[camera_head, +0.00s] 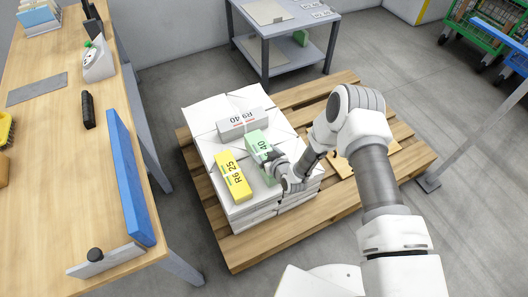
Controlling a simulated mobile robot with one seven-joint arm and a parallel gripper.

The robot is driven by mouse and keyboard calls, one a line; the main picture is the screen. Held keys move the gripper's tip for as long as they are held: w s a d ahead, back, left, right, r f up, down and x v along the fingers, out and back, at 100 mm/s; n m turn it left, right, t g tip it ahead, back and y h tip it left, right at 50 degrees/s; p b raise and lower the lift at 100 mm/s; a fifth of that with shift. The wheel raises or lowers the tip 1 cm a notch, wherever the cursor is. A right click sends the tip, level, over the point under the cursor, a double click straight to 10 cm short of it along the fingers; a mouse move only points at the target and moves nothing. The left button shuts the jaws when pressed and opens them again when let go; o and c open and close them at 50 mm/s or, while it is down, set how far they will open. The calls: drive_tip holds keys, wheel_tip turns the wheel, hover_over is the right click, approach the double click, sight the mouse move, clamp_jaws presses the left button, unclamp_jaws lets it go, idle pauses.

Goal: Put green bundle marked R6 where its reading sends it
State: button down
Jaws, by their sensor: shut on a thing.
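A green bundle (259,146) with a label ending in "40" is on top of a stack of white paper bundles (212,105) on a wooden pallet. The rest of its label is covered by my gripper. My gripper (268,163) is shut on the near right part of the green bundle; its fingers are small and partly hidden. I cannot tell whether the bundle is lifted off the stack. A yellow bundle (233,177) marked "R6 25" lies just left of it. A grey-white bundle (242,124) marked "R9 40" lies behind it.
The pallet (262,247) has bare slats in front and to the right. A wooden workbench (50,150) with a blue upright board (128,178) stands at left. A grey table (285,22) with a lower shelf stands behind. A green cart (475,25) is at far right.

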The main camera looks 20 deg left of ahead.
drive_tip(key=shift+w+a+f+b, duration=0.1)
drive_tip(key=shift+f+b, duration=0.2)
drive_tip(key=shift+f, duration=0.15)
drive_tip(key=shift+f+b, duration=0.55)
drive_tip(key=shift+f, duration=0.05)
drive_tip(key=shift+c, duration=0.3)
unclamp_jaws()
drive_tip(key=shift+o, duration=0.3)
drive_tip(key=shift+f, duration=0.15)
drive_tip(key=p+v, duration=0.5)
drive_tip(key=v, duration=1.2)
drive_tip(key=shift+s+d, duration=0.2)
drive_tip(key=shift+d, duration=0.1)
